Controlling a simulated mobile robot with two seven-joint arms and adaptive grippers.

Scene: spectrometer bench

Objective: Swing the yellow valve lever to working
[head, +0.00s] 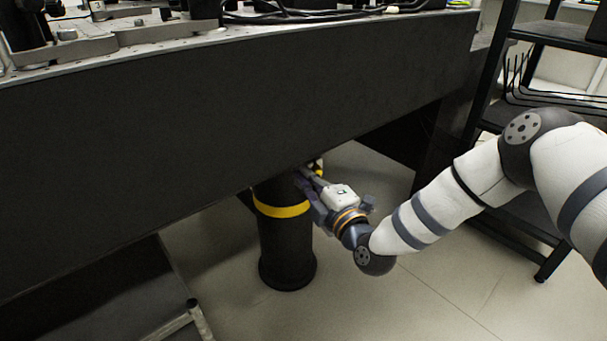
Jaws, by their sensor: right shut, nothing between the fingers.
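My right gripper (308,181) is shut and reaches in from the right, under the front edge of the bench. Its fingertips are at the upper right side of a black cylindrical leg (287,240) with a yellow band (281,207). A small yellow and black part (318,166) shows just above the fingertips, partly hidden by the gripper and the bench edge. It may be the yellow valve lever, but I cannot tell its position or whether the fingers touch it. My left gripper is not in view.
The dark bench (240,120) overhangs the leg and carries optical mounts and cables. A black shelf rack (510,100) stands at the right. The pale tiled floor (400,300) is clear in front. A metal bar (197,318) is at the lower left.

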